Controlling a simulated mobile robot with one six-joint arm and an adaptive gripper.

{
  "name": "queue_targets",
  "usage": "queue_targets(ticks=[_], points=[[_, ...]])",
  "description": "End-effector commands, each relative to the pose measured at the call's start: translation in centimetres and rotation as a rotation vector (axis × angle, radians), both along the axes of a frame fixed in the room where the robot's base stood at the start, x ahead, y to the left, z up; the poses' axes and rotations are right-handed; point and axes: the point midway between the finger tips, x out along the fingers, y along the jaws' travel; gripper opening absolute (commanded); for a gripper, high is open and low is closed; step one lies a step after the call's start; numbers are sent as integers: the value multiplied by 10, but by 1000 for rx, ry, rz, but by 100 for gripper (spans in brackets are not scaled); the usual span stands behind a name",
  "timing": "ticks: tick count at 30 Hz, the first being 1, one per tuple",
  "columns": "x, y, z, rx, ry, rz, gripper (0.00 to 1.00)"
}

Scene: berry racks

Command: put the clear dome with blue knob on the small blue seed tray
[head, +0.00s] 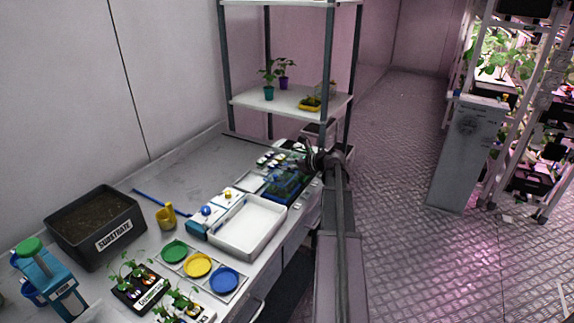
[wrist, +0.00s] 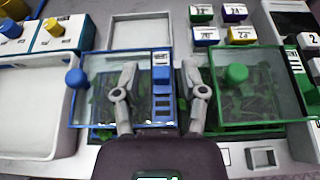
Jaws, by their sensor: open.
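The clear dome with blue knob (wrist: 102,108) shows at left centre in the wrist view, its blue knob (wrist: 75,78) towards its left side. Dark green plants show through it. The small blue seed tray (wrist: 163,88) shows a slotted blue end with a label at the dome's right. The dome overlaps the tray in this view; whether it is seated on it I cannot tell. My gripper (wrist: 160,92) is open and empty, one finger before the dome's right part, the other before the gap beside the green-knob dome. In the head view, the arm partly hides this area; the blue tray (head: 287,187) shows there.
A clear dome with green knob (wrist: 237,73) stands right of the blue tray. A white basin (head: 248,226) lies to the left. Small labelled blocks (wrist: 205,35) stand behind. A shelf rack (head: 290,97) rises behind the bench. Free bench surface (head: 195,165) lies at the back left.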

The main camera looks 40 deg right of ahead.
Motion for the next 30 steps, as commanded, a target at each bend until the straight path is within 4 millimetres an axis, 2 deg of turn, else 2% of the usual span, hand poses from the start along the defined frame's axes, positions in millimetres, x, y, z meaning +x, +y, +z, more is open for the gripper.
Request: queue_targets(ticks=[18, 24, 30], points=[[-80, -32, 38, 1, 0, 0, 55], [-93, -37, 43, 0, 0, 0, 55], [-96, -39, 43, 0, 0, 1, 55]])
